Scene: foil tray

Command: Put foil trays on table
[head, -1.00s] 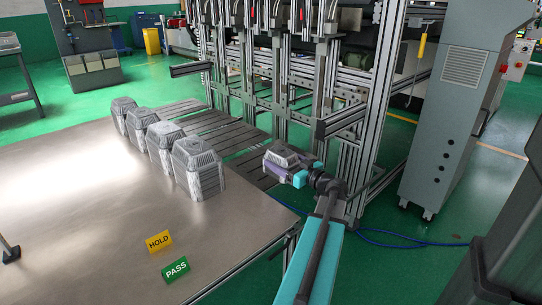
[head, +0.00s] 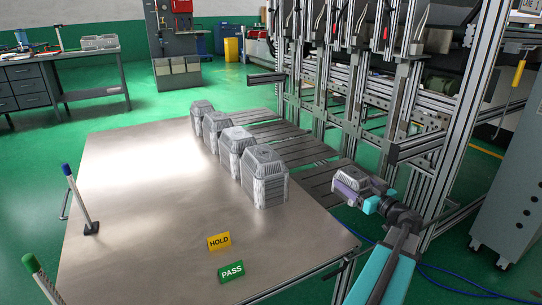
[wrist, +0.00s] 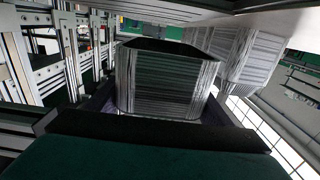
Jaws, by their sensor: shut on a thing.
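My gripper (head: 369,197) is at the right of the head view, beyond the table's right edge. It is shut on a grey ribbed foil tray (head: 355,178), perhaps a stack of them, held level beside the machine. The held tray (wrist: 165,82) fills the middle of the wrist view between the fingers. Several stacks of foil trays stand in a row along the far right edge of the metal table (head: 150,210); the nearest stack (head: 265,180) is the closest to my gripper. A stack (wrist: 240,50) also shows behind the held tray in the wrist view.
Slatted racks (head: 300,150) run from the table edge to the machine frame (head: 440,120). A yellow HOLD sign (head: 219,241) and a green PASS sign (head: 231,271) stand near the table front. Posts with blue (head: 80,200) and green (head: 42,280) caps are at left. The table's middle is clear.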

